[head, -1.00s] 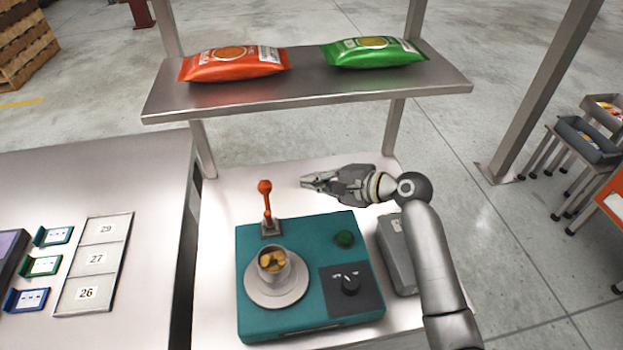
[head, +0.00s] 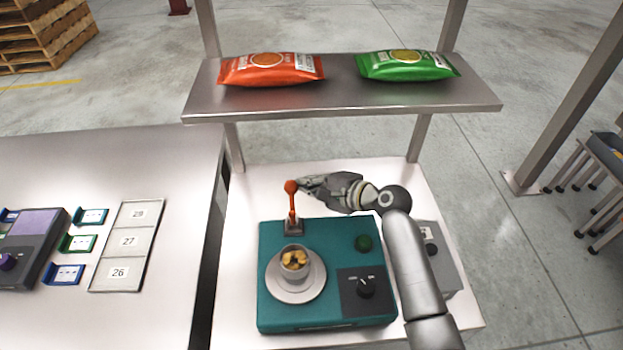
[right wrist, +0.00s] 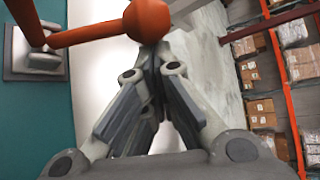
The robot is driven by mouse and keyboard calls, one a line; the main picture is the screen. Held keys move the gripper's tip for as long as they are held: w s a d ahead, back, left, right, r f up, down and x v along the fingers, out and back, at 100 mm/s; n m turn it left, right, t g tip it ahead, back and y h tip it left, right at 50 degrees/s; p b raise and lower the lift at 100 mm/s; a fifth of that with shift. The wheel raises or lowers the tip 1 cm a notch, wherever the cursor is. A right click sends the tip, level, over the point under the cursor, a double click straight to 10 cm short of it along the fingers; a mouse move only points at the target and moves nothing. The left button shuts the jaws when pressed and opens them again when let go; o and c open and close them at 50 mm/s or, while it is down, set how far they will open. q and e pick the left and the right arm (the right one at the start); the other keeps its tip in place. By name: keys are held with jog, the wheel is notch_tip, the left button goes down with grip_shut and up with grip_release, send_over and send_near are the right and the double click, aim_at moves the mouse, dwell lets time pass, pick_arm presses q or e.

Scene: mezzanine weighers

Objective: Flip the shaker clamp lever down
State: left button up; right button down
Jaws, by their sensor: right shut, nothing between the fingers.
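The shaker clamp lever (head: 292,205) is an orange rod with a ball knob, standing upright on a grey bracket (head: 293,228) at the back of the teal shaker (head: 330,232). In the right wrist view the knob (right wrist: 147,20) lies right at my fingertips. My right gripper (head: 301,183) is shut and empty, its tips beside the knob; I cannot tell whether they touch it. A cup (head: 295,272) with yellowish pieces stands on the shaker's round plate (head: 310,292). My left gripper is not in view.
A metal shelf (head: 340,105) with an orange bag (head: 271,69) and a green bag (head: 407,66) spans above the back of the table. A grey box (head: 440,260) stands right of the shaker. A tray with numbered cells (head: 125,243) lies on the left table.

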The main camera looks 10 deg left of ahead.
aim_at(296, 184)
dwell(0.3)
jog(key=shift+s+r+b, duration=0.15)
jog(key=shift+s+b, duration=0.05)
jog(key=shift+b, duration=0.3)
jog(key=shift+s+r+n+t+y+b, duration=0.1)
jog(key=shift+s+n+t+y+b, duration=0.05)
jog(key=shift+n+t+y+b, duration=0.2)
jog(key=s+n+t+y+b, duration=0.1)
jog(key=b, duration=0.2)
jog(key=s+n+y+b, duration=0.1)
jog(key=b, duration=0.2)
jog(key=s+d+r+n+t+y+b, duration=0.1)
jog(key=b, duration=0.2)
jog(key=shift+s+r+t, duration=0.1)
jog(key=shift+s+t, duration=0.2)
jog(key=shift+t, duration=0.05)
jog(key=shift+s+r+n+b, duration=0.15)
jog(key=shift+s+n+b, duration=0.1)
jog(key=shift+n+b, duration=0.15)
jog(key=shift+n+t+y, duration=0.4)
jog(key=shift+n+y, duration=0.05)
jog(key=shift+s+d+r+b, duration=0.1)
jog(key=shift+s+d+b, duration=0.1)
jog(key=shift+s+b, duration=0.6)
jog(key=shift+s+d+f+b, duration=0.15)
jog(key=shift+s+b, duration=0.45)
jog(key=shift+s, duration=0.35)
jog(key=shift+s+d+r+b, duration=0.15)
jog(key=shift+s+d+b, duration=0.05)
jog(key=shift+s+b, duration=0.6)
